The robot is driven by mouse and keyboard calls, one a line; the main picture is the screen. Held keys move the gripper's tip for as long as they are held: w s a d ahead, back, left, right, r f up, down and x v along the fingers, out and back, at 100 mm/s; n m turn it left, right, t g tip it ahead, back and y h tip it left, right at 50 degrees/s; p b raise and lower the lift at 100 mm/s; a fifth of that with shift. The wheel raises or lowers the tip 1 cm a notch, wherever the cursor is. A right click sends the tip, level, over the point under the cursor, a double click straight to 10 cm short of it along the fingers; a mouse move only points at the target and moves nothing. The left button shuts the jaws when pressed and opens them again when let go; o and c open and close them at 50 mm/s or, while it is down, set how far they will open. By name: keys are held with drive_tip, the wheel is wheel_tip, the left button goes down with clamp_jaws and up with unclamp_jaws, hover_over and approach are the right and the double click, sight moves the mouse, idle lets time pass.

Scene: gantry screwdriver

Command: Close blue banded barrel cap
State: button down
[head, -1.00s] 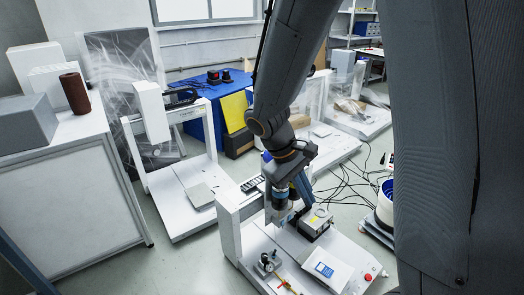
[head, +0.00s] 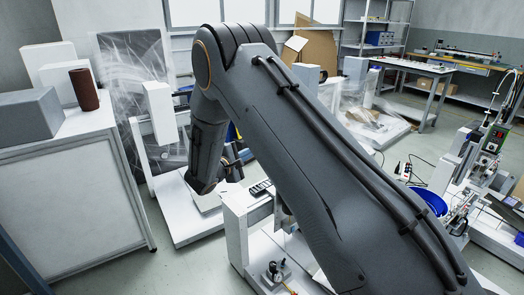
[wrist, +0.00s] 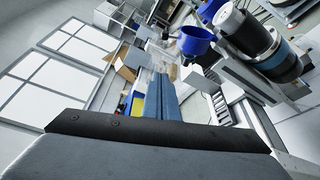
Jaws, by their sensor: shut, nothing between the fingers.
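A dark cylinder with a blue band and a pale end (wrist: 258,42) shows large at the upper right of the wrist view. It looks like the blue banded barrel, but I cannot make out its cap surely. A blue funnel-shaped piece (wrist: 196,42) shows to its left, and I cannot tell whether it belongs to the barrel. My gripper (wrist: 163,82) points away from the wrist camera, its blue-grey fingers together and empty. It shows left of the barrel, apart from it in the picture.
The white gantry post (head: 235,232) stands close to my arm. A blue tub (head: 430,201) stands at the right behind my arm. A white cabinet (head: 72,190) fills the left. Grey floor shows between cabinet and gantry.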

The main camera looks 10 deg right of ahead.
drive_tip(key=w+d+p, duration=0.1)
drive_tip(key=w+d, duration=0.2)
drive_tip(key=d, duration=0.5)
drive_tip(key=shift+r, duration=0.2)
drive_tip(key=shift+w, duration=0.1)
idle(0.3)
